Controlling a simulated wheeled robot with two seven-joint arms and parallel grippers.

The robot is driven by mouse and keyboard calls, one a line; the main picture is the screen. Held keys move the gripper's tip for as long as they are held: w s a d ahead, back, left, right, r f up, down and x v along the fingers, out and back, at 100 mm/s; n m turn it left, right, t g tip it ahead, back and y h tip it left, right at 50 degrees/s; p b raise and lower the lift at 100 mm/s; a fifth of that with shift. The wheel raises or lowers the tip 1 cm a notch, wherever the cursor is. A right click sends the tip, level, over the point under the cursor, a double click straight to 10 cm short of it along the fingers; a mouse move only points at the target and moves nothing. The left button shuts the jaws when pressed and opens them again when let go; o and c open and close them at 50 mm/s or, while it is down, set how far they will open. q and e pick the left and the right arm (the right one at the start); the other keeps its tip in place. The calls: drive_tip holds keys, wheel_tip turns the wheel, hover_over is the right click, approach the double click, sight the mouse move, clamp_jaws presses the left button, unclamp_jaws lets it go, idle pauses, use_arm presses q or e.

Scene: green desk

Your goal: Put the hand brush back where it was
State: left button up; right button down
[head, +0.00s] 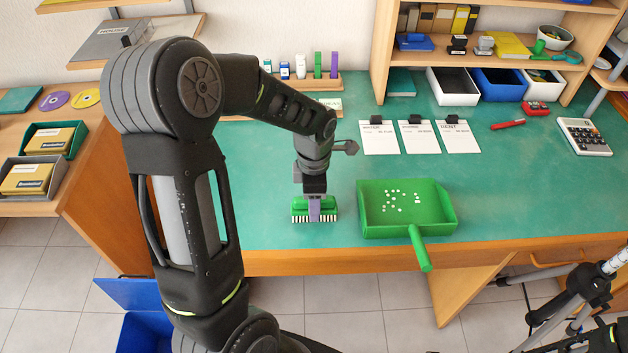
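The hand brush (299,208) is green with a row of pale and dark bristles along its front. It is near the front edge of the green desk, left of the dustpan. My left gripper (316,208) points down over it and appears shut on it, with a purple finger in front of its middle. I cannot tell if the bristles touch the desk. The green dustpan (376,219) lies near the front edge with several small white bits in it, its handle sticking out over the edge. My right gripper is not in view.
Three white cards with black clips (380,138) lie behind the dustpan. The desk left of the brush (255,190) is clear.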

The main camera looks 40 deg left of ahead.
use_arm(q)
wheel_tip(320, 180, up, 11)
drive_tip(key=shift+r, duration=0.15)
idle(1.9)
